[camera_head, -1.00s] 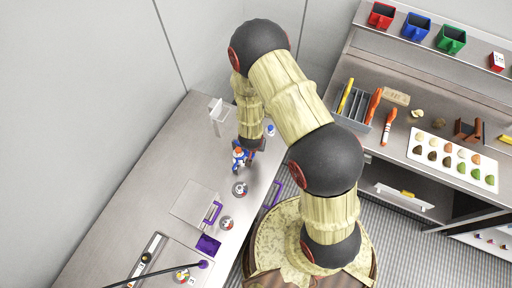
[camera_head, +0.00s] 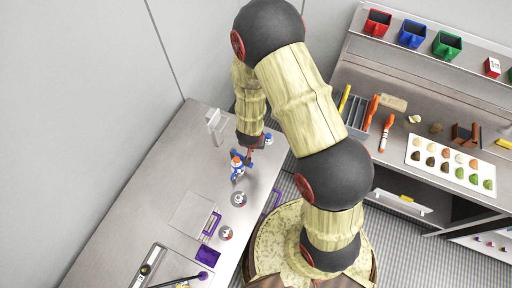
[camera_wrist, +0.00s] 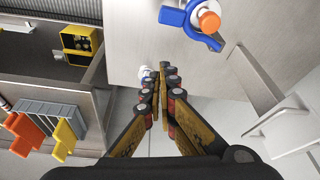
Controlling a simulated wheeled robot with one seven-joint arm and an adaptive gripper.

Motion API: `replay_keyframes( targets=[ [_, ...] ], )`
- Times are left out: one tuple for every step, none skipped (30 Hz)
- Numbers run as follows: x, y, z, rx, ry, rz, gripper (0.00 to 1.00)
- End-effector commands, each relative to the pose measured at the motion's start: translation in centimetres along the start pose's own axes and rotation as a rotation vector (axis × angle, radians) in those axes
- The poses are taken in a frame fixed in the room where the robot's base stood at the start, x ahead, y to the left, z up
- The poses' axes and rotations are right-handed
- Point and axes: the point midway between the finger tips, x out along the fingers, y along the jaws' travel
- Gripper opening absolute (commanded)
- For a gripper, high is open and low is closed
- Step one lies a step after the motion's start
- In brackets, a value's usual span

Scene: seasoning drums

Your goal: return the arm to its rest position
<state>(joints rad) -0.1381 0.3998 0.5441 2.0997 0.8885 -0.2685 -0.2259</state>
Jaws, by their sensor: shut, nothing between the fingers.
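My arm arches over the scene in the head view, and my gripper (camera_head: 251,153) points down above the back part of the metal counter (camera_head: 142,196). In the wrist view my gripper (camera_wrist: 164,72) is shut and empty, its fingertips close together. A blue and white bottle with an orange top (camera_head: 237,168) stands on the counter close by my gripper. It also shows in the wrist view (camera_wrist: 192,21), apart from the fingers. A small white and blue item (camera_head: 268,139) stands just beyond my gripper and is partly hidden by the fingers in the wrist view.
Round shakers (camera_head: 238,199), a clear panel with a purple handle (camera_head: 190,213) and a purple pad (camera_head: 208,255) lie along the counter. A white bracket (camera_head: 214,127) stands near its far end. At right, a shelf holds red, blue and green bins (camera_head: 411,34) above a spice tray (camera_head: 450,165).

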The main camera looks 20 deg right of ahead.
Motion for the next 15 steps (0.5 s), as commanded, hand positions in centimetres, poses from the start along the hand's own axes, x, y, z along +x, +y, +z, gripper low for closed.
replay_keyframes(
  targets=[
    [-0.5,-0.1,0.0,0.000,0.001,-0.001,0.00],
    [-0.7,-0.1,0.0,0.000,0.001,-0.001,0.00],
    [-0.8,-0.1,0.0,0.000,0.000,0.000,0.00],
    [-0.9,-0.1,0.0,0.000,0.000,0.000,0.00],
    [-1.0,-0.1,0.0,0.000,0.000,0.000,0.00],
    [-1.0,-0.1,0.0,0.000,0.000,0.000,0.00],
    [-1.0,-0.1,0.0,0.000,0.000,0.000,0.00],
    [-1.0,-0.1,0.0,0.000,0.000,0.000,0.00],
    [-1.0,-0.1,0.0,0.001,0.000,0.000,0.00],
    [-1.0,-0.1,0.0,0.001,0.000,0.000,0.00],
    [-1.0,-0.1,0.0,0.001,0.000,0.000,0.00],
    [-1.0,-0.1,0.0,0.005,0.000,0.000,0.00],
    [-1.0,-0.1,0.2,0.009,-0.007,-0.002,0.00],
    [-1.0,-0.2,0.5,0.013,-0.017,-0.004,0.00],
    [-1.0,-0.3,1.0,0.015,-0.038,-0.010,0.00]
  ],
)
